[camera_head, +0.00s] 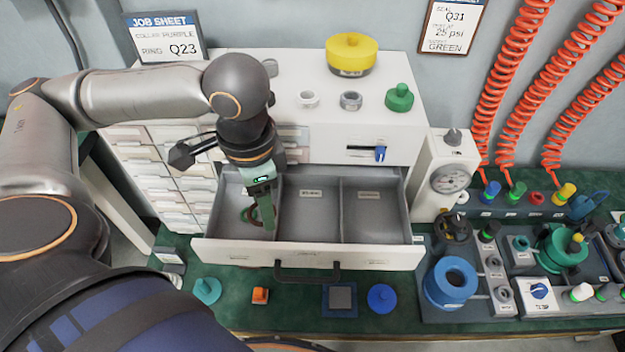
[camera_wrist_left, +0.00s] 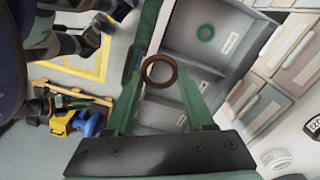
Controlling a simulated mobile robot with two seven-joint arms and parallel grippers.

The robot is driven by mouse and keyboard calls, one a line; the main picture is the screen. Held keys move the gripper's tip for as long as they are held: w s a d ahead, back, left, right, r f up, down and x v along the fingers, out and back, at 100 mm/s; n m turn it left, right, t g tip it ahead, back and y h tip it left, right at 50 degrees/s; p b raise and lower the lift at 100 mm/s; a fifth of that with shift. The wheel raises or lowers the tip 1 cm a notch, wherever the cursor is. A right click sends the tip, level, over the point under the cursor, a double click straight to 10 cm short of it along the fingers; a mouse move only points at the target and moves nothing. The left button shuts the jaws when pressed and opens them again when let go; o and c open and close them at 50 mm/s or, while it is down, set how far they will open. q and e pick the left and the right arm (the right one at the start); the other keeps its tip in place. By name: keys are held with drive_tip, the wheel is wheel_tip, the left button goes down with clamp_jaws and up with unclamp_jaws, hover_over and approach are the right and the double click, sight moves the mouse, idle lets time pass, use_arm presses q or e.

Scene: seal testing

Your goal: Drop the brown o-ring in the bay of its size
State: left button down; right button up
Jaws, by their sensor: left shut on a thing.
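The right bay (camera_head: 372,215) looks empty, as does the middle one. A green o-ring lies in the left bay and shows in the left wrist view (camera_wrist_left: 206,41). The bay labels are too small to read.
The job sheet (camera_head: 165,38) reads "RING Q23". A yellow-lidded container (camera_head: 351,55), small rings and a green knobbed part (camera_head: 399,98) stand on the cabinet top. The pressure gauge (camera_head: 452,178) stands right of the drawer. Several small parts lie on the green bench in front.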

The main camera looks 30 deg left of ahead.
use_arm(q)
drive_tip(key=b, duration=0.1)
hover_over(326, 217)
drive_tip(key=shift+m, duration=0.3)
drive_tip(key=f, duration=0.9)
drive_tip(key=shift+s+f, duration=0.2)
drive_tip(key=shift+f, duration=0.1)
drive_tip(key=f, duration=0.3)
drive_tip(key=shift+w+f, duration=0.2)
drive_tip(key=shift+f, duration=0.05)
drive_tip(key=shift+f, duration=0.25)
drive_tip(key=shift+f, duration=0.3)
drive_tip(key=shift+c, duration=1.4)
unclamp_jaws()
